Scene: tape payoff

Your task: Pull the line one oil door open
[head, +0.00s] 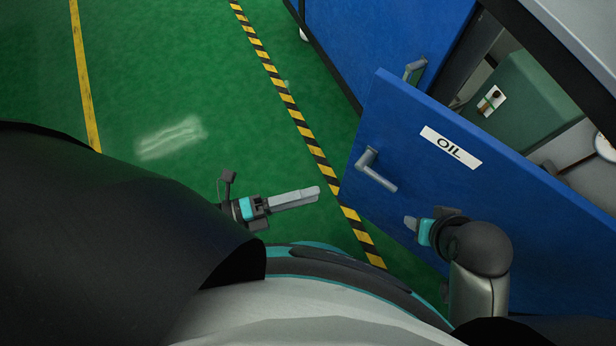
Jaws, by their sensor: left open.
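The blue oil door (400,125) has a white label reading OIL (451,148) and stands swung out from its cabinet, with the inside showing behind it. Its grey lever handle (377,172) is near the door's left edge. My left gripper (316,193) is open and empty over the green floor, left of the handle and apart from it. My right gripper (411,223) is in front of the door, below and right of the handle. Its fingers are small and mostly hidden, so I cannot tell whether they are open or touch the door.
Behind the door, a dark green box (525,98) shows inside the grey-walled cabinet. Another blue panel (375,35) with its own handle (415,70) stands at the top. A yellow-black floor stripe (290,100) runs left of the door. The green floor on the left is clear.

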